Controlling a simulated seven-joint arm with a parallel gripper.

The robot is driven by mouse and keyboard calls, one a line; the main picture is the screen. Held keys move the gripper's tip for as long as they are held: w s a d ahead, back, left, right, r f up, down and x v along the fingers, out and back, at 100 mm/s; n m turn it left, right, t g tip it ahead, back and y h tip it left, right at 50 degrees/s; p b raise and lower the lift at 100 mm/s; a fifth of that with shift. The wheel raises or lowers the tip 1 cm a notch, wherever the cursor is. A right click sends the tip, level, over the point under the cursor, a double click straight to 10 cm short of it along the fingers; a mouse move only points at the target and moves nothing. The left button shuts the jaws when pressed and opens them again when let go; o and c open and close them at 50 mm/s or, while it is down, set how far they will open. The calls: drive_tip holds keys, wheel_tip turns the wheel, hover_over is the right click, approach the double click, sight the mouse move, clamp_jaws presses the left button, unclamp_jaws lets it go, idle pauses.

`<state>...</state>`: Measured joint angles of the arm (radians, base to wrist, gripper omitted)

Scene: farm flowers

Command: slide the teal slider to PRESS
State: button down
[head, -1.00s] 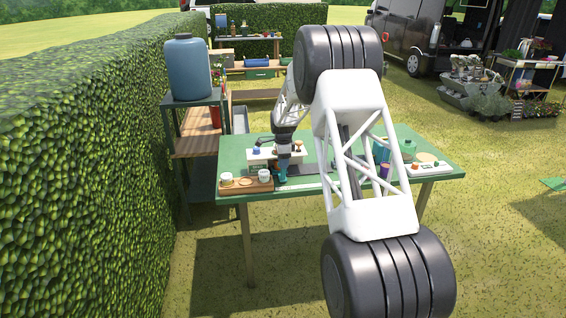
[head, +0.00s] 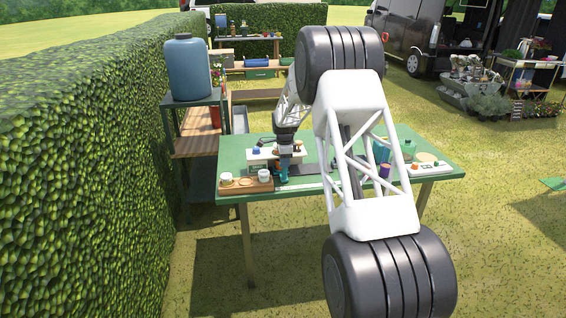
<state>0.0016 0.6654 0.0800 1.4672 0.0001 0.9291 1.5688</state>
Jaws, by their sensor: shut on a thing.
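My gripper (head: 285,163) is at the left part of the green table, pointing down in front of a white box-like unit (head: 260,154). It is shut on a small teal piece, the teal slider (head: 284,174), which shows just below the fingers. The fingers and arm hide part of the slider and of the unit behind it. The PRESS marking is too small to read from here.
A wooden tray (head: 245,186) with small white-rimmed pots stands left of the gripper. Blue and purple cylinders (head: 384,171) and a white device (head: 428,168) with an orange button stand at the right of the table (head: 300,208). My arm covers the middle.

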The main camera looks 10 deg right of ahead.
drive_tip(key=d, duration=0.8)
drive_tip(key=shift+d, duration=0.15)
drive_tip(key=c, duration=1.1)
unclamp_jaws()
drive_tip(key=shift+o, duration=0.2)
drive_tip(key=shift+r, duration=0.1)
wheel_tip(320, 180, up, 8)
